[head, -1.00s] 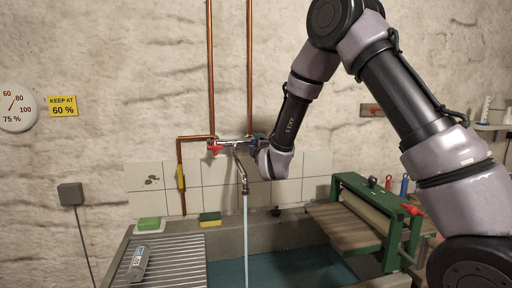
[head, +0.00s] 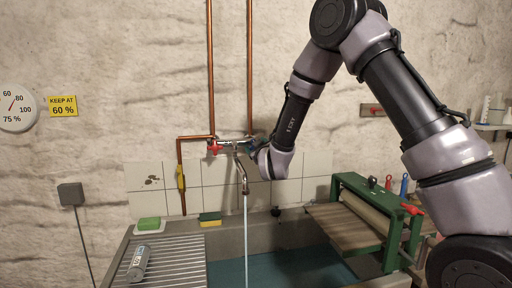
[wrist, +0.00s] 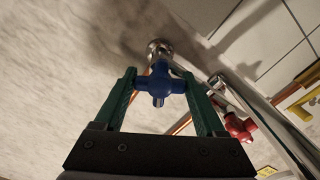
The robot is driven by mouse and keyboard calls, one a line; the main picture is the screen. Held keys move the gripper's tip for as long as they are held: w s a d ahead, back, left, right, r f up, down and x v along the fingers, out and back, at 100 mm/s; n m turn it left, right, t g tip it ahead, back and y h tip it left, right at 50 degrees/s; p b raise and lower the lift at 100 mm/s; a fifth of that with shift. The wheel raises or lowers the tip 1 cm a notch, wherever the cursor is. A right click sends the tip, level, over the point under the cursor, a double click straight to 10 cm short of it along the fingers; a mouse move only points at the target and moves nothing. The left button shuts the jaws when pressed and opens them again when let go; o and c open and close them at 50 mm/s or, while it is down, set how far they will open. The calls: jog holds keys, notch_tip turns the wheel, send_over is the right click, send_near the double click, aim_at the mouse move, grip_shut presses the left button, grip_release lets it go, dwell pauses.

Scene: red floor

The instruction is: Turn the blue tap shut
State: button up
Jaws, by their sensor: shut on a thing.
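The blue tap (wrist: 160,84) has a cross-shaped handle on a chrome stem in the wrist view. The two green fingers of my gripper (wrist: 164,90) stand on either side of it, shut on the handle. In the head view my gripper (head: 252,146) is at the right end of the chrome mixer, and it and my wrist mostly hide the blue handle. The red tap (head: 215,148) is at the left end; it also shows in the wrist view (wrist: 239,127). Water (head: 245,240) runs from the spout (head: 242,178) in a thin stream.
Below are the sink (head: 290,268), a ribbed drainboard (head: 170,262) with a grey cylinder (head: 138,263), a green soap (head: 149,223) and a sponge (head: 210,219). A green roller press (head: 385,215) stands at right. Copper pipes (head: 211,70) run up the wall behind.

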jog(key=m, duration=0.5)
jog(key=shift+f+m, duration=0.1)
jog(key=shift+m, duration=0.3)
dwell(0.4)
jog(key=o, duration=1.3)
jog(key=shift+s, duration=0.1)
jog(key=v, duration=1)
jog(key=shift+s+d, duration=0.1)
jog(key=shift+s, duration=0.25)
